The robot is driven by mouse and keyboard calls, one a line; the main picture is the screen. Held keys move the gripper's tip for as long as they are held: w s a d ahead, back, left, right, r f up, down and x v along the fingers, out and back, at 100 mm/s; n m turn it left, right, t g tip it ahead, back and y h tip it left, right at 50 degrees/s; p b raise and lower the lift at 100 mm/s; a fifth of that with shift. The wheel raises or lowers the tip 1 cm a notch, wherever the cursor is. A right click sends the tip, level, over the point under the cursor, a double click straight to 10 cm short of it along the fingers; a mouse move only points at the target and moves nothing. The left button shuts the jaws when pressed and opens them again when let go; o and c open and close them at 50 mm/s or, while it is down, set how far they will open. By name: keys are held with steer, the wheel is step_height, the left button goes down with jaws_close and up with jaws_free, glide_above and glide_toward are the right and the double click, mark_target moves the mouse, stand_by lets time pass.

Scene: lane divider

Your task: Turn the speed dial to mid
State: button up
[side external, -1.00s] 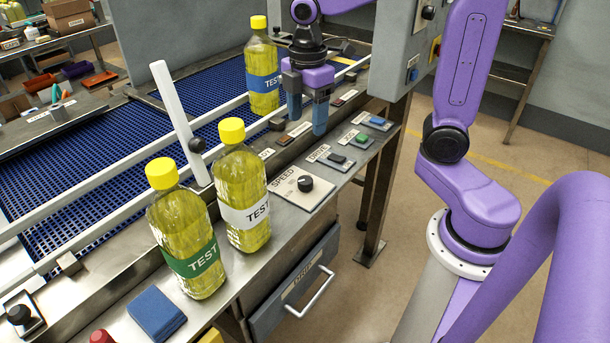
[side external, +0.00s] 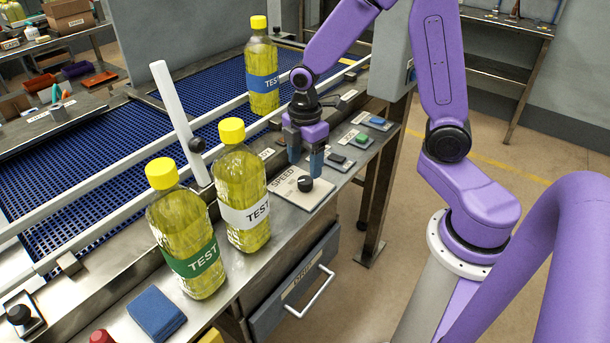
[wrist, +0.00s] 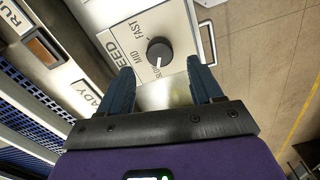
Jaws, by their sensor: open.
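The speed dial is a round black knob (side external: 305,184) on a pale plate marked SPEED (side external: 287,190), set on the steel ledge. In the wrist view the knob (wrist: 159,50) sits beside the words FAST and MID, with a third label partly hidden. A pale mark on the knob seems to face the third label, on the side nearest my gripper. My gripper (side external: 305,168) is open with nothing between its blue fingers, just above and behind the dial. In the wrist view its fingertips (wrist: 160,66) lie either side of the dial's near edge; contact is not visible.
A bottle with a white label (side external: 242,205) and one with a green label (side external: 188,250) stand left of the dial. A blue-labelled bottle (side external: 262,85) stands on the blue belt. A black-button plate (side external: 336,158) and a green-button plate (side external: 362,139) lie to the right.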

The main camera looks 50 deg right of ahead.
mark_target(305, 180)
steer(key=shift+f, duration=2.45)
steer(key=c, duration=1.1)
